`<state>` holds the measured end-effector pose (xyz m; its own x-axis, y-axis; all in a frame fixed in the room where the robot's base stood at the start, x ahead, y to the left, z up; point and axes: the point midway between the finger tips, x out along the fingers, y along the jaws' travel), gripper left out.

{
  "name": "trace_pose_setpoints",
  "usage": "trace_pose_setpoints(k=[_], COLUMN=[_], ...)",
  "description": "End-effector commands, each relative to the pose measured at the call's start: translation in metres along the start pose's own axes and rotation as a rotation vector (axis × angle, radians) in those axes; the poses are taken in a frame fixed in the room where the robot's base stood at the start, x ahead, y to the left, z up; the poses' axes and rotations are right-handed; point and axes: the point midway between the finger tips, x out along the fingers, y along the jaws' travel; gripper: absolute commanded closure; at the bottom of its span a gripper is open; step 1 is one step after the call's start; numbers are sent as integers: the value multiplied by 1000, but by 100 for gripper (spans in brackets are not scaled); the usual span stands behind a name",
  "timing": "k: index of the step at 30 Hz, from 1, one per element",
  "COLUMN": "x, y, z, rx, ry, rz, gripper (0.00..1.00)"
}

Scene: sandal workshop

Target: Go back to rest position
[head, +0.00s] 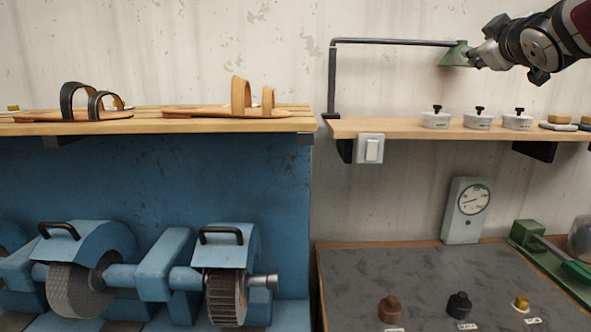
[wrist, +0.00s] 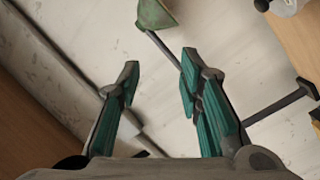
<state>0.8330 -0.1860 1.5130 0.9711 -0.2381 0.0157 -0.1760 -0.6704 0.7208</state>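My gripper (head: 476,57) is at the upper right of the head view, close to the green lamp shade (head: 453,56) and above the right shelf. In the wrist view my gripper (wrist: 160,67) has its two teal-padded fingers apart, with nothing between them. The lamp shade also shows at the top of the wrist view (wrist: 157,14), beyond the fingertips. I cannot tell from the head view whether the gripper touches the shade.
The right shelf (head: 390,128) holds white lidded tins (head: 478,121) under my arm. A lamp bracket (head: 332,85) rises from its left end. Sandals (head: 240,100) lie on the left shelf (head: 200,125). Blue grinding machinery (head: 150,265) and a grey-topped bench (head: 390,275) stand below.

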Motion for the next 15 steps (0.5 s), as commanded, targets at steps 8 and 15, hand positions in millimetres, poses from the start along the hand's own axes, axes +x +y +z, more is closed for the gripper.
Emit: trace_pose_setpoints(k=[8, 15], x=[-141, -266], y=[-113, -211], z=[66, 114], rx=[335, 485], ry=[-402, -698], rz=[-220, -431], gripper=[67, 67])
